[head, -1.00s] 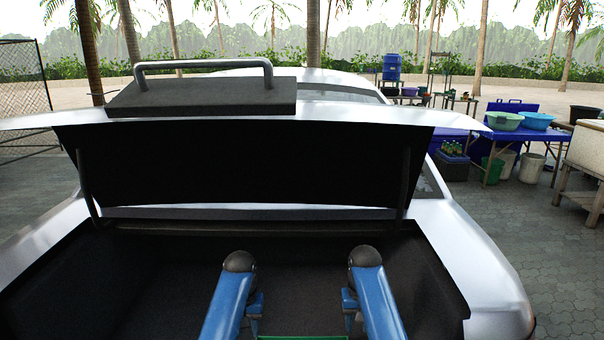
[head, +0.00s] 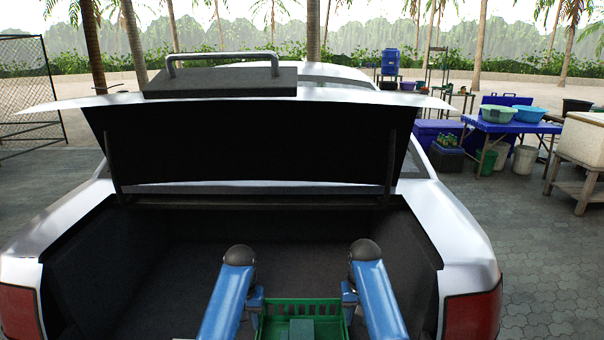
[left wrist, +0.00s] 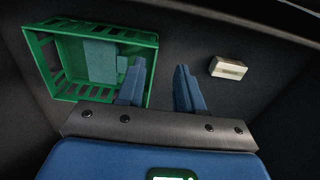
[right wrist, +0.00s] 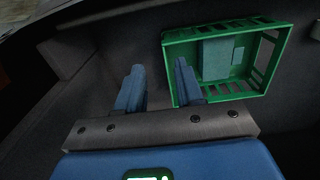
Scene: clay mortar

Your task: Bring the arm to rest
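My left gripper (head: 257,302) and right gripper (head: 348,300) hang low over the open car trunk, one on each side of a green crate (head: 276,309). In the left wrist view my left gripper's (left wrist: 158,88) fingers stand apart, the left finger overlapping the crate's near end (left wrist: 100,29). In the right wrist view my right gripper's (right wrist: 160,85) fingers stand apart, the right one overlapping the crate's side (right wrist: 215,31). Both look empty. A grey-blue block (head: 301,328) is inside the crate. Whether the fingers touch the crate is unclear.
A small white box (left wrist: 228,68) lies on the trunk floor. The raised trunk lid (head: 250,150) spans above my arms, and the trunk walls (head: 75,250) enclose both sides. A blue table (head: 510,127) with basins stands away to the right.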

